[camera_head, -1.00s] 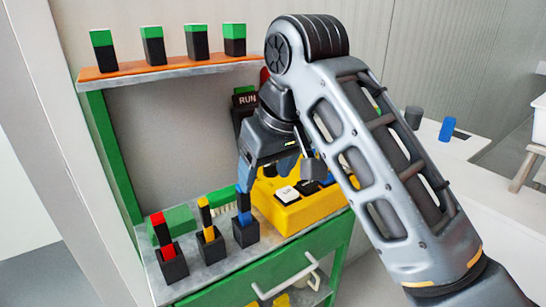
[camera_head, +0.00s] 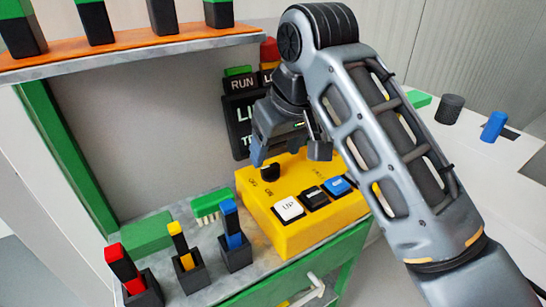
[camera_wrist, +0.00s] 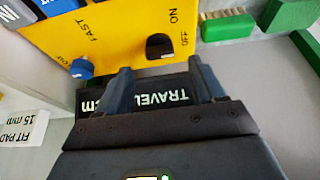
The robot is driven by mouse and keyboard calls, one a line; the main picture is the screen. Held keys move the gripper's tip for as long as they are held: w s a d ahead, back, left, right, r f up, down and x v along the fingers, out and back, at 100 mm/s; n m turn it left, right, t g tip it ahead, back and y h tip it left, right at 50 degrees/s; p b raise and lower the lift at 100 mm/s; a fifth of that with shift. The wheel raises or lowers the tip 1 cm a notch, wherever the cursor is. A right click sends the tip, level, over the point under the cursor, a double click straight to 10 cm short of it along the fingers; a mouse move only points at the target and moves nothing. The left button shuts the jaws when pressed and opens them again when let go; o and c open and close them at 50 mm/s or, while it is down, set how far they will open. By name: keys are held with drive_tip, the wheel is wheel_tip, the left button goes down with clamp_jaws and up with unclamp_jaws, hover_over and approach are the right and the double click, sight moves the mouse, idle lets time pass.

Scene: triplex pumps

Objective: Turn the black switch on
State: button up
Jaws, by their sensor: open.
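The black switch (camera_head: 270,173) is a small knob on top of the yellow control box (camera_head: 292,237), beside printed OFF and ON labels. In the wrist view the switch (camera_wrist: 159,47) lies just beyond my fingertips, roughly centred between them, with ON and OFF printed near it. In the head view my gripper (camera_head: 258,152) is just behind and above the switch, partly hidden by my own arm. I see no clear contact with the switch.
The box also carries a white UP button (camera_head: 289,208), a black button (camera_head: 314,198) and a blue button (camera_head: 338,186). Black holders with red, yellow and blue pieces stand at front left, near a green-backed brush (camera_head: 210,204). A dark sign (camera_head: 240,120) stands behind.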

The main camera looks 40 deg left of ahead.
sight(270, 166)
drive_tip(key=shift+x, duration=2.25)
drive_tip(key=c, duration=1.1)
